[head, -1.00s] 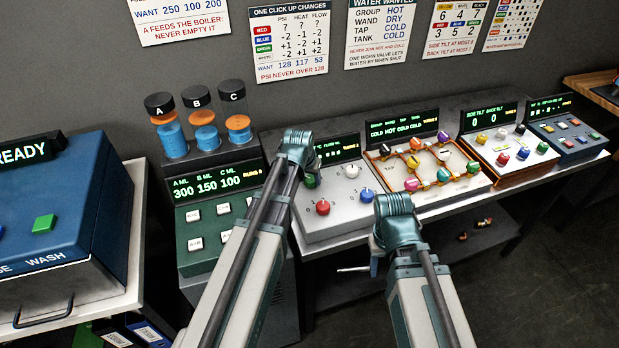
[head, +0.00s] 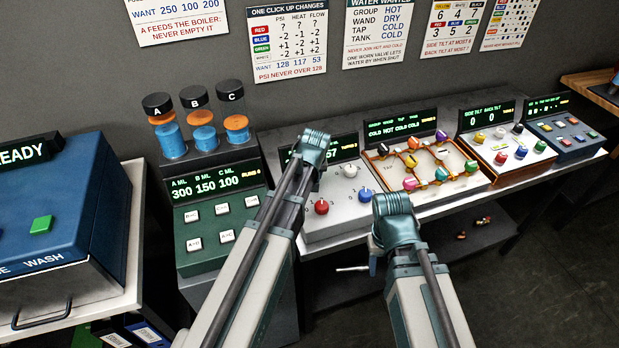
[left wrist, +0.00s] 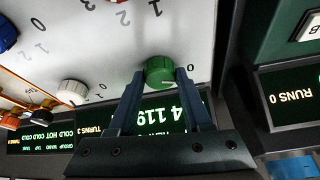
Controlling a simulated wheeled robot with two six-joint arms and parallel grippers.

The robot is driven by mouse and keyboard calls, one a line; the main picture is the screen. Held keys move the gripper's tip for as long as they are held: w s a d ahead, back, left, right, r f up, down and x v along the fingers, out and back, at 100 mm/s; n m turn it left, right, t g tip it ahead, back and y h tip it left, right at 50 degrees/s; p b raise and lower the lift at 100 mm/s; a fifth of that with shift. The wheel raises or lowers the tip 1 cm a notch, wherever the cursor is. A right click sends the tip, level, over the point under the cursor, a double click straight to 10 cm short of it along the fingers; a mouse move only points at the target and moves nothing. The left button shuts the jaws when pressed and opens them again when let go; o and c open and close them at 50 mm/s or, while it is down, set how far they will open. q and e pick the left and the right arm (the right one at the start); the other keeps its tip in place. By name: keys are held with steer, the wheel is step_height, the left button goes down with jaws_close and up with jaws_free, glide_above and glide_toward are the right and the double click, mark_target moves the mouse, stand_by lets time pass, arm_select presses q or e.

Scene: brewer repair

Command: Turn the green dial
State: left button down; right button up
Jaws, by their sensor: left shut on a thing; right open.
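The green dial (left wrist: 160,70) is a short round knob on a pale sloped panel (left wrist: 150,25) in the left wrist view. My left gripper (left wrist: 161,76) is shut on it, one dark finger at each side. In the head view my left arm (head: 312,150) reaches over this panel and hides the dial. The panel's red dial (head: 321,206) and white dial (head: 350,171) show there. Its green-lit display (left wrist: 165,115) is partly covered by my fingers in the wrist view. My right gripper (head: 374,255) is open and apart from the panel, its fingers mostly hidden.
A button console (head: 215,222) with three capped cylinders stands left of the dial panel. An orange-framed panel with colored knobs (head: 428,166) stands to its right, with two more panels farther right. A blue machine (head: 60,190) is at the far left.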

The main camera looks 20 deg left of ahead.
arm_select(q)
steer(key=shift+c, duration=1.7)
jaws_free()
steer(key=p+v, duration=1.2)
steer(key=v, duration=0.2)
steer(key=shift+p, duration=0.4)
steer(key=shift+f, duration=0.15)
